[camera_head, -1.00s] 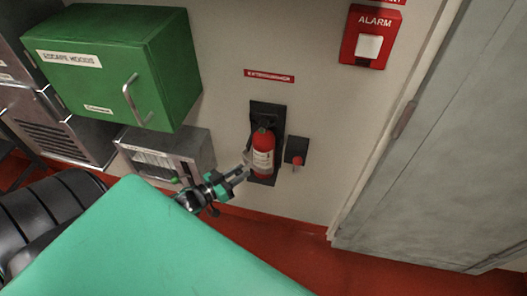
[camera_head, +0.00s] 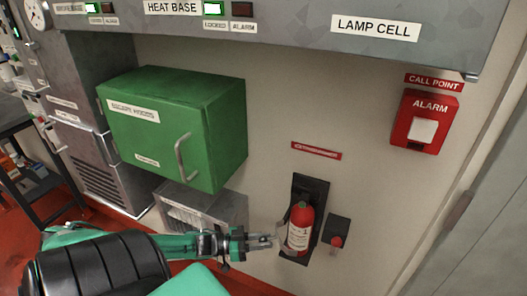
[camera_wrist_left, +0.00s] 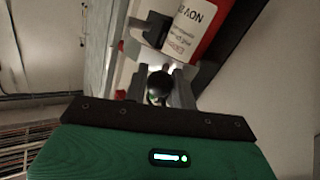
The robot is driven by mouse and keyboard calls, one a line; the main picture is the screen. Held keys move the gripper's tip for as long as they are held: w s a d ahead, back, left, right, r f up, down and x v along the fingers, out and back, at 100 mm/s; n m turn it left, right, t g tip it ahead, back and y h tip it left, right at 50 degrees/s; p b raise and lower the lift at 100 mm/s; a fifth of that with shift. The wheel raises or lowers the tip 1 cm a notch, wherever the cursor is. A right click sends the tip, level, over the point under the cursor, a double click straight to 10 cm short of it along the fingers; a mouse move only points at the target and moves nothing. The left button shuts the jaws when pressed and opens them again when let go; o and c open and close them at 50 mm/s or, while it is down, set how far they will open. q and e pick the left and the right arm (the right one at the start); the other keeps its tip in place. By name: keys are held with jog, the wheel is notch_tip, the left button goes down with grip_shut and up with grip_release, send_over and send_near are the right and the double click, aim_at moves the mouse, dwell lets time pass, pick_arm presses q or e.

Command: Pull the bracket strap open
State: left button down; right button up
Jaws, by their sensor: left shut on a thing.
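The red extinguisher (camera_head: 299,228) with a white label stands upright in its black wall bracket (camera_head: 313,188). A pale grey strap piece (camera_head: 282,236) shows at its left side. My left gripper (camera_head: 268,241) comes in from the left, with its fingertips at this strap piece. In the left wrist view, the fingers (camera_wrist_left: 160,88) are shut around a dark round knob-like part (camera_wrist_left: 159,84), just below the extinguisher's label (camera_wrist_left: 188,28). How this part joins the strap is hard to make out. My right gripper is not in view.
A black plate with a red knob (camera_head: 337,241) is right of the extinguisher. A green cabinet (camera_head: 160,120) and a grey box (camera_head: 205,203) are on the left. A red alarm box (camera_head: 421,122) hangs higher right. A grey door edge is at far right.

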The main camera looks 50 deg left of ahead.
pick_arm(q)
jog(key=c, duration=1.2)
grip_release()
jog(key=shift+o, duration=0.2)
jog(key=shift+s, duration=0.1)
jog(key=v, duration=1.3)
jog(key=shift+s+a, duration=0.25)
jog(key=shift+a, duration=0.05)
jog(key=shift+c, duration=0.2)
